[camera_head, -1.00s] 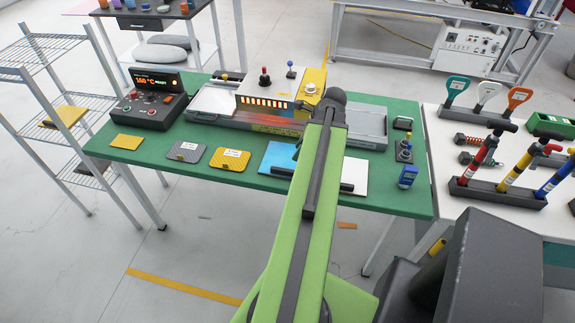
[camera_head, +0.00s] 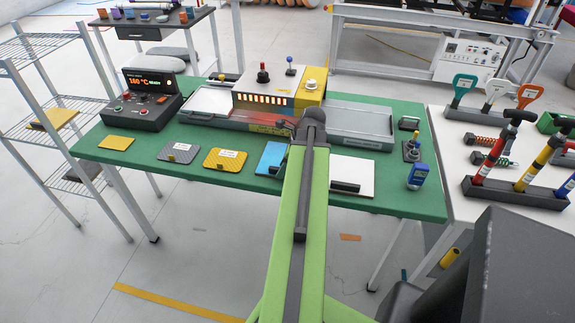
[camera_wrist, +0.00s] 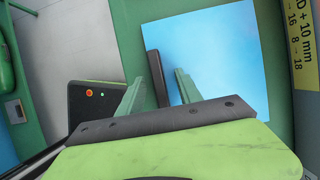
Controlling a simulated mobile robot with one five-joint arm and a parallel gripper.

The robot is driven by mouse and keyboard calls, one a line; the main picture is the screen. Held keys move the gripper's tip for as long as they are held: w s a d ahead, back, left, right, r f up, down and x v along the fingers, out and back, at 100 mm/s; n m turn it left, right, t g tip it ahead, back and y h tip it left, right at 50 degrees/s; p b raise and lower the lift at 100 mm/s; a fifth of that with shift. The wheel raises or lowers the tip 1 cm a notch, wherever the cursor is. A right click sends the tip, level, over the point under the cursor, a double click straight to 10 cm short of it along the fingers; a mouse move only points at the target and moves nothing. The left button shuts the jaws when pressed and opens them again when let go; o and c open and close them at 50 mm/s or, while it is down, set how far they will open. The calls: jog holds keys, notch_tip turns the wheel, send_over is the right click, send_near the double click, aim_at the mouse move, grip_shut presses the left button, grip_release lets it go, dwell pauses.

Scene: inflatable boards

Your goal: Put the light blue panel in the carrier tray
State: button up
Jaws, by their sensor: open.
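The light blue panel (camera_head: 269,158) lies flat at the front of the green table, its right part hidden behind my arm in the head view. In the wrist view the panel (camera_wrist: 218,55) shows large, with a dark grip bar (camera_wrist: 153,66) along its left edge. My gripper (camera_wrist: 158,82) is open and empty, with one green finger on each side of that bar; I cannot tell the height gap. A shallow grey tray (camera_head: 375,142) sits on the right of the heating machine, and a silver tray section (camera_head: 190,116) on its left. I cannot tell which is the carrier tray.
Yellow (camera_head: 225,160) and grey (camera_head: 181,153) panels lie left of the blue one, and a white panel (camera_head: 352,170) lies right. The machine (camera_head: 265,98) with knobs stands behind. A control box (camera_head: 147,102) reads 160 °C. A blue device (camera_head: 418,176) stands at the right edge.

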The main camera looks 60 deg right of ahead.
jog(key=shift+f, duration=0.15)
dwell(0.4)
grip_shut()
dwell(0.4)
dwell(1.1)
